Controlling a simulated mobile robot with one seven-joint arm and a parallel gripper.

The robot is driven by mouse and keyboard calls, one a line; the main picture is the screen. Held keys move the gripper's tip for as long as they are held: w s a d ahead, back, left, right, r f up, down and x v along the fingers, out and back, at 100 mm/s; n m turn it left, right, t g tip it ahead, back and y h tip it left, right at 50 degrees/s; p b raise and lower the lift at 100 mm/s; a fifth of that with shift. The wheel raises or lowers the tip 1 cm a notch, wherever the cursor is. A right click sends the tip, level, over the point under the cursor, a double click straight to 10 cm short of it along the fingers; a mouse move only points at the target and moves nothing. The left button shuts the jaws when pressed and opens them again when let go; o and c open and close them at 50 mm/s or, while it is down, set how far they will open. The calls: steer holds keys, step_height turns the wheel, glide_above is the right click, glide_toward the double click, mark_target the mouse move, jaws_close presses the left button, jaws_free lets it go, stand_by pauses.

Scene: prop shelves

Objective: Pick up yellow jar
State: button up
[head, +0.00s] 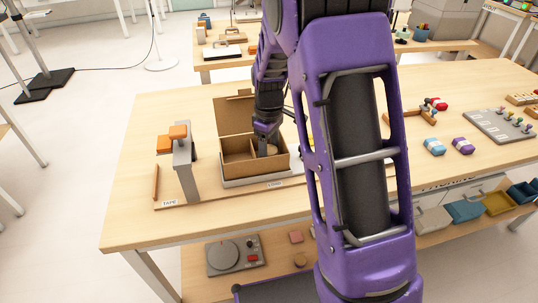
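I cannot make out a yellow jar for certain. A small yellow patch (311,140) shows at the left edge of my purple arm, mostly hidden behind it. My gripper (265,150) points down into an open cardboard box (235,172) on the wooden table. A round tan thing (273,150) shows inside the box beside the gripper. The fingertips are too small and too hidden by the box to tell whether they are open, shut or holding anything.
A grey tape stand (184,170) with orange parts stands left of the box. Blue (433,146) and purple (463,146) packets lie to the right, near a grey pegged board (500,126). The table's left corner is clear. My arm hides the table's middle.

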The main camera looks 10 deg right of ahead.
jaws_close()
steer(key=shift+r, duration=0.1)
